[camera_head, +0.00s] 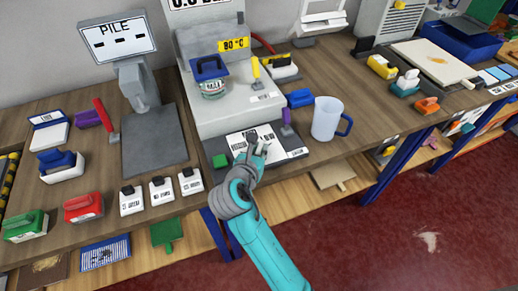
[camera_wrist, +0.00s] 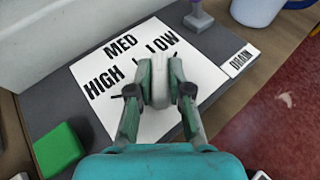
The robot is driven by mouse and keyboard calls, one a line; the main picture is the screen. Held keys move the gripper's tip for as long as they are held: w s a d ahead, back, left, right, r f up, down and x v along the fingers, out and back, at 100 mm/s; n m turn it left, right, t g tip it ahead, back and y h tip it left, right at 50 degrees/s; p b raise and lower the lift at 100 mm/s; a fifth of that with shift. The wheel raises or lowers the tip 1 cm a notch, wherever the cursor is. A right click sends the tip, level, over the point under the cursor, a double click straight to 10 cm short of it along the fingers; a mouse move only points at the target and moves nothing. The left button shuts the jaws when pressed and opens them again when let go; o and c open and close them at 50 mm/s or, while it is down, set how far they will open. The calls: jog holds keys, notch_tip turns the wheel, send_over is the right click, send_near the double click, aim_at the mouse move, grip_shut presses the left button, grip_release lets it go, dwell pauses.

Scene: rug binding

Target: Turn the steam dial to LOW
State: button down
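The steam dial is a pale knob (camera_wrist: 158,82) on a white plate (camera_wrist: 100,77) printed HIGH, MED and LOW. HIGH is on the left, MED at the top and LOW on the right in the wrist view. My gripper (camera_wrist: 159,75) has one teal finger on each side of the knob, and both fingertips look to be against it. The knob's pointer is hard to make out, so I cannot tell its setting. In the head view my gripper (camera_head: 259,146) reaches down over the plate at the front of the grey machine (camera_head: 214,120) and hides the knob.
A green block (camera_wrist: 58,150) lies left of the plate, and a DRAIN label (camera_wrist: 239,62) is on the right. A purple-handled lever (camera_head: 286,116) stands behind the plate. A white mug (camera_head: 326,118) with a blue handle is close on the right.

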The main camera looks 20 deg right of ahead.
jog(key=shift+g, duration=0.3)
jog(key=shift+w+a+m+g+h, duration=0.15)
jog(key=shift+m+g+h, duration=0.45)
jog(key=shift+m+h, duration=0.3)
jog(key=shift+m+g+h, duration=0.8)
jog(key=shift+m+g, duration=0.4)
jog(key=shift+m, duration=0.2)
jog(key=c, duration=1.1)
grip_release()
jog(key=v, duration=1.2)
